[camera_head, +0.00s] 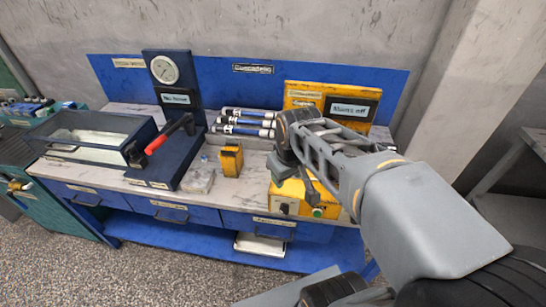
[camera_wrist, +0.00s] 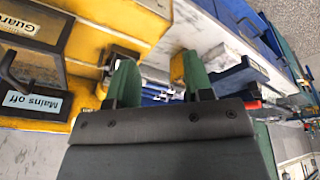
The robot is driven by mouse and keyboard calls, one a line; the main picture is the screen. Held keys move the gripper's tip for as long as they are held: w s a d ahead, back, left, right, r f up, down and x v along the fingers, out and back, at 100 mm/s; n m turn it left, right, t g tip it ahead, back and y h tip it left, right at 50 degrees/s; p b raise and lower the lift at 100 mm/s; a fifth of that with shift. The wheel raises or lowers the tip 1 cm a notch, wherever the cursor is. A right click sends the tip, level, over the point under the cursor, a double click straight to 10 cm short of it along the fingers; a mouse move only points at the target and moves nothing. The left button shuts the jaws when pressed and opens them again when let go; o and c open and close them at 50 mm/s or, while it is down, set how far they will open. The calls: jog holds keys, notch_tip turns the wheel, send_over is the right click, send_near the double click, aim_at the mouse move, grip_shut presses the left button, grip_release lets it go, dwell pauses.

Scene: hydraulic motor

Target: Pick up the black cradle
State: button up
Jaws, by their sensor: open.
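I cannot clearly make out the black cradle in the head view, where my arm covers part of the yellow machine (camera_head: 328,102). In the wrist view a small dark piece (camera_wrist: 122,53) sits at the edge of the yellow machine (camera_wrist: 95,30), beside the left finger; I cannot tell if it is the cradle. My gripper (camera_wrist: 160,80) is open, its two green fingers apart with nothing held between them. In the head view my gripper (camera_head: 311,190) hangs over the machine's front; its fingertips are hard to see.
A yellow block (camera_head: 231,160) and a clear box (camera_head: 198,181) stand on the blue bench left of my gripper. Blue-and-white cylinders (camera_head: 246,122) lie behind. A gauge stand (camera_head: 167,85), red-handled lever (camera_head: 168,134) and glass-topped tray (camera_head: 65,146) are farther left.

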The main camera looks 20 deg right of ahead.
jog(key=w+d+r+n+g+p, duration=0.15)
jog(key=w+d+n, duration=0.3)
jog(key=w, duration=0.45)
jog(key=w+d+r+n+g+p, duration=0.1)
jog(key=w+d+n+p, duration=0.1)
jog(key=w+d+n, duration=0.45)
jog(key=shift+m, duration=0.8)
jog(key=f, duration=0.2)
jog(key=w+a+f, duration=0.1)
jog(key=f, duration=0.1)
jog(key=a+f, duration=0.1)
jog(key=f, duration=0.2)
jog(key=shift+w, duration=0.4)
jog(key=shift+a+f+p, duration=0.1)
jog(key=shift+f+p, duration=0.4)
jog(key=shift+f, duration=2.6)
jog(key=shift+c, duration=0.4)
grip_shut()
jog(key=shift+r, duration=0.1)
